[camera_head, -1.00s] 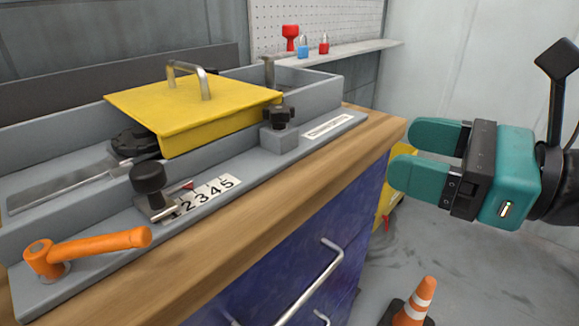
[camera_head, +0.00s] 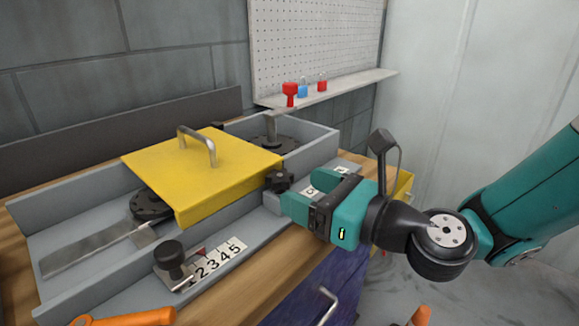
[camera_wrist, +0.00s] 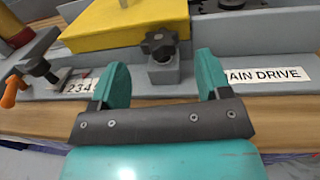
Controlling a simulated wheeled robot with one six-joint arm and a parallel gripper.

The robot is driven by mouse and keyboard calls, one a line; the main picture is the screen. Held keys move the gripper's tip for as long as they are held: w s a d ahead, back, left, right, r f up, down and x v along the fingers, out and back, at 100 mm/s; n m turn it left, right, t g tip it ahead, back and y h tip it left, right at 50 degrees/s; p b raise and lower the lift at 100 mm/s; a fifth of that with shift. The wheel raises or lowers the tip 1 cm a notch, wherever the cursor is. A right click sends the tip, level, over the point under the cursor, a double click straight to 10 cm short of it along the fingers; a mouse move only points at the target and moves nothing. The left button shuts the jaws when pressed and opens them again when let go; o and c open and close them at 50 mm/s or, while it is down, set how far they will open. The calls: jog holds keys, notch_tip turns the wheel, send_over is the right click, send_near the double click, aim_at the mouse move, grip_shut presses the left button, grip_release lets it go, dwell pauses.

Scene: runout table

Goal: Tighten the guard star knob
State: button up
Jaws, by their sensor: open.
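The guard star knob (camera_wrist: 159,45) is black and lobed. It stands on a small grey block (camera_wrist: 164,74) at the front of the yellow guard (camera_wrist: 120,22). In the head view the knob (camera_head: 278,179) is at the guard's front right corner, just left of my gripper (camera_head: 284,205). In the wrist view my gripper (camera_wrist: 161,80) is open, with one teal finger to each side of the knob's line. The knob shows between and beyond the fingertips, and nothing is held. I cannot tell whether a finger touches it.
A black knob on a clamp (camera_head: 170,252) stands beside the number scale (camera_head: 215,262). An orange lever (camera_head: 130,318) is at the lower left. A shelf (camera_head: 340,88) holds red and blue items at the back. A "MAIN DRIVE" label (camera_wrist: 264,75) lies right of the block.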

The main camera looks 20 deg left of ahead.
aim_at(283, 180)
jog(key=shift+p+x, duration=0.35)
jog(key=shift+x, duration=1.65)
jog(key=c, duration=0.9)
jog(key=shift+c, duration=0.2)
jog(key=shift+s+r+m+t+p, duration=0.1)
jog(key=shift+r+m+t+p, duration=0.15)
jog(key=shift+t+p, duration=0.3)
jog(key=p, duration=0.1)
jog(key=m+t+h+p, duration=0.1)
jog(key=p, duration=0.1)
jog(key=shift+s+a+r+m+t, duration=0.1)
jog(key=shift+r+m+t, duration=0.05)
jog(key=shift+m+t, duration=0.1)
jog(key=m+t+h+p, duration=0.1)
jog(key=p, duration=0.2)
jog(key=m+t+p, duration=0.1)
jog(key=t+p, duration=0.1)
jog(key=p, duration=0.2)
jog(key=shift+s+a+r+h, duration=0.1)
jog(key=shift+r+h, duration=0.1)
jog(key=shift+h, duration=0.2)
jog(key=m+t+h+p, duration=0.1)
jog(key=t+p, duration=0.1)
jog(key=p, duration=0.5)
jog(key=shift+a+f+m+h, duration=0.1)
jog(key=shift+a+m+h, duration=0.05)
jog(key=shift+m+h, duration=0.25)
jog(key=shift+s+f+m+t+h+p, duration=0.1)
jog(key=shift+f+m+t+h+p, duration=0.25)
jog(key=shift+p, duration=0.7)
